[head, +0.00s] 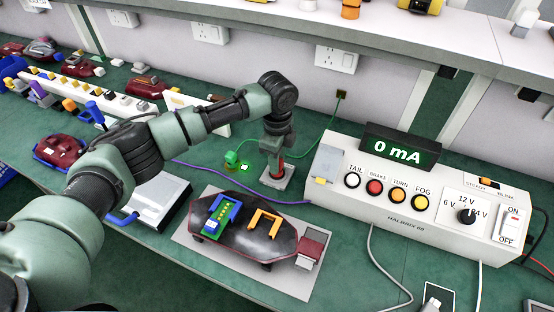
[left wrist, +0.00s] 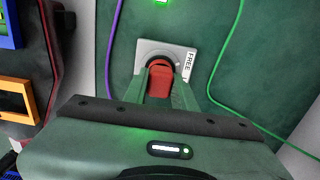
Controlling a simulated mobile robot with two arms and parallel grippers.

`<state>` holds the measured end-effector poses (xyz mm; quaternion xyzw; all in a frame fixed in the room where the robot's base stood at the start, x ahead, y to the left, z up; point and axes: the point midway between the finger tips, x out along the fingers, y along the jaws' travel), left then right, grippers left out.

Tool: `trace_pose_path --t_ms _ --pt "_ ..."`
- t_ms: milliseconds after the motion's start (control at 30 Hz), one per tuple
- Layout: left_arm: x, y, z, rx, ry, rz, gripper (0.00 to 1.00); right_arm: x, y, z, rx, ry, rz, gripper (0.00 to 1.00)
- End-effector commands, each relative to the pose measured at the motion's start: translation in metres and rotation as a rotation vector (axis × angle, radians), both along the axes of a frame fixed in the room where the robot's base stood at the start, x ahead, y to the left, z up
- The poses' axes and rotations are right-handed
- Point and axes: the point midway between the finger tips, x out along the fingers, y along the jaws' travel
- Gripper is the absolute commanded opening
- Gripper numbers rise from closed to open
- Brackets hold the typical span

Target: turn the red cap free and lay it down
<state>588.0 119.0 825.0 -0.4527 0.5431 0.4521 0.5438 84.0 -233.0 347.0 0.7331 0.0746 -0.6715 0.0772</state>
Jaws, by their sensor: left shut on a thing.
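The red cap (head: 279,175) sits upright over a small grey plate (head: 267,182) on the green bench. My left gripper (head: 273,158) reaches down from above and is shut on the red cap. In the left wrist view the red cap (left wrist: 161,82) is between the two green fingers, with a dark round ring behind it. The plate (left wrist: 150,46) there bears a white label reading "FREE". Whether the cap still engages the plate cannot be told. My right gripper is not in view.
A dark lamp housing (head: 250,244) with blue and orange brackets lies on a grey mat (head: 193,239) in front. A white test box (head: 413,190) stands to the right, its display (head: 399,150) reading 0 mA. Purple and green cables run close to the plate.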

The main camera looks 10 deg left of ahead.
Motion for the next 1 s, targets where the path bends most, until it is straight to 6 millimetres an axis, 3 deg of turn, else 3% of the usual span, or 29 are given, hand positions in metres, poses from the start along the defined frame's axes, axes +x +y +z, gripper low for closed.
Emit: trace_pose_path --t_ms 1000 --pt "-0.002 0.0 -0.002 0.002 0.006 0.37 0.0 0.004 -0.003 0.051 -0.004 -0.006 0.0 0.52"
